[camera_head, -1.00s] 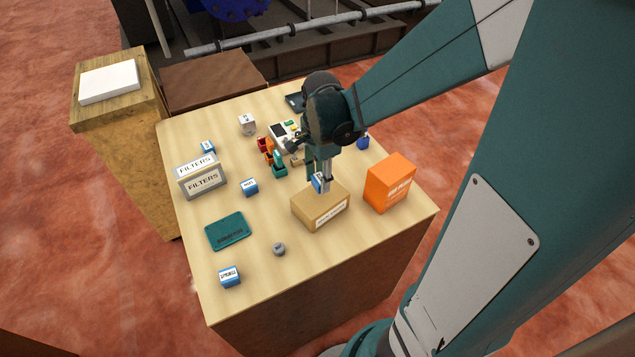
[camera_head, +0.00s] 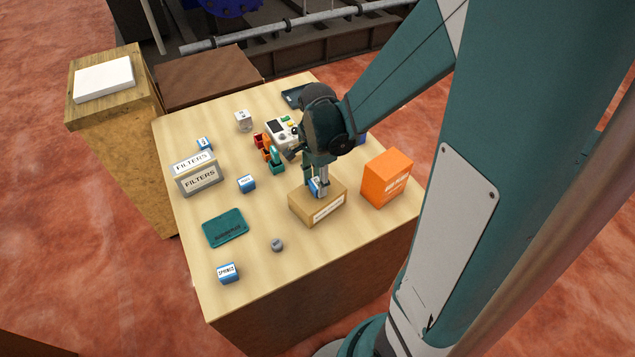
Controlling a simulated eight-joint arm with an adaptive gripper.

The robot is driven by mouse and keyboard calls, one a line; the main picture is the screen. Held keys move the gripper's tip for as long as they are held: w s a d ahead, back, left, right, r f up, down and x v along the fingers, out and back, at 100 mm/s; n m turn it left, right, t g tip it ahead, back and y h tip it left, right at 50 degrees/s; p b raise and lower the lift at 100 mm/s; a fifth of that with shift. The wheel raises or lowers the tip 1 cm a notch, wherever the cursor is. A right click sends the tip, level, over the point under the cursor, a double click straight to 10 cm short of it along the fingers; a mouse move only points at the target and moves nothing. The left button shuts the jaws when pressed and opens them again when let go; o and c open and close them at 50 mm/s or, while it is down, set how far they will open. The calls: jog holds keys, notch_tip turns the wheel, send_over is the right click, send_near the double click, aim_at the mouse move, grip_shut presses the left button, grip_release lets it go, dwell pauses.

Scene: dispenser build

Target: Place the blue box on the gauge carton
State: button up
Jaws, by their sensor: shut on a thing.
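My gripper (camera_head: 321,187) points down over the gauge carton and is shut on a small blue box (camera_head: 315,187) with a white label. The gauge carton (camera_head: 305,208) is a tan cardboard box with a white label on its front, standing near the table's right front. The blue box is at the carton's top face; I cannot tell whether it touches it. My fingers hide part of the blue box. Other blue boxes with white labels stand on the table: one near the middle (camera_head: 246,184), one at the front left (camera_head: 228,272) and one behind the filters holder (camera_head: 204,144).
An orange box (camera_head: 386,178) stands close to the right of the carton. A grey filters holder (camera_head: 198,175), a teal mat (camera_head: 225,228) and a small grey round part (camera_head: 277,245) lie to the left. Coloured bins (camera_head: 276,160) and a meter (camera_head: 280,130) sit behind. The table front is mostly clear.

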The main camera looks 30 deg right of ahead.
jog(key=shift+f, duration=0.2)
jog(key=o, duration=0.9)
jog(key=shift+r, duration=0.25)
jog(key=shift+r, duration=5.95)
